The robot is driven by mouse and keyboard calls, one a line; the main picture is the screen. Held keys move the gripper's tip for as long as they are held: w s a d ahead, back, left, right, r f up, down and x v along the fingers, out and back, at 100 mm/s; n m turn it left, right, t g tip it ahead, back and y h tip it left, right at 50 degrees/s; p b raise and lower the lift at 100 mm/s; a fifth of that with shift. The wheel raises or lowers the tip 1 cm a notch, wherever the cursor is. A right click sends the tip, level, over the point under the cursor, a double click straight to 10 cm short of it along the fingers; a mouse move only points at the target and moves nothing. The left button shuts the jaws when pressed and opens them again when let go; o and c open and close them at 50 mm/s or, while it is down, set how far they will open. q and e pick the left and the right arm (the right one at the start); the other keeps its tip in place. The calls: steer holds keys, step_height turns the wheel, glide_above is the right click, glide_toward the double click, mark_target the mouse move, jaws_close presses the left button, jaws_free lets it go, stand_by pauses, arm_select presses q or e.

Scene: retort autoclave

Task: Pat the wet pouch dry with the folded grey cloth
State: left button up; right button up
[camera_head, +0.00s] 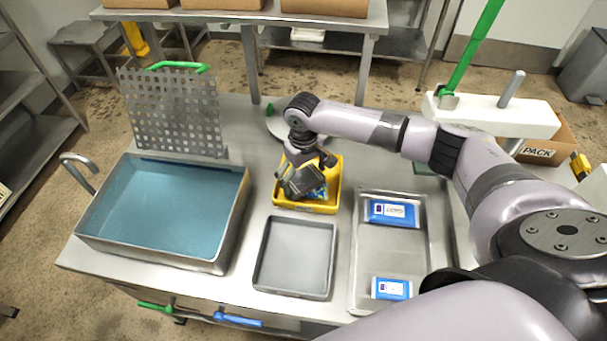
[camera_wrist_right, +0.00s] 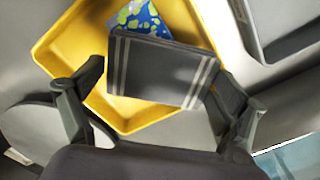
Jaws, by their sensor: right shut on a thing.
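My right gripper (camera_head: 300,178) is over the yellow tray (camera_head: 322,208) in the head view. In the right wrist view, the gripper (camera_wrist_right: 160,92) is shut on the folded grey cloth (camera_wrist_right: 155,70), which has pale stripes near both ends. A blue pouch with green and yellow spots (camera_wrist_right: 140,18) lies in the yellow tray, partly hidden by the cloth. In the head view, only a bit of the pouch (camera_head: 320,191) shows beside the gripper. I cannot tell whether the cloth touches the pouch. My left gripper is not in view.
A water-filled steel basin (camera_head: 240,215) stands at the left, with a perforated plate (camera_head: 175,115) upright behind it. An empty grey tray (camera_head: 294,258) lies in front of the yellow tray. A steel tray (camera_head: 395,255) at the right holds two blue-and-white packs.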

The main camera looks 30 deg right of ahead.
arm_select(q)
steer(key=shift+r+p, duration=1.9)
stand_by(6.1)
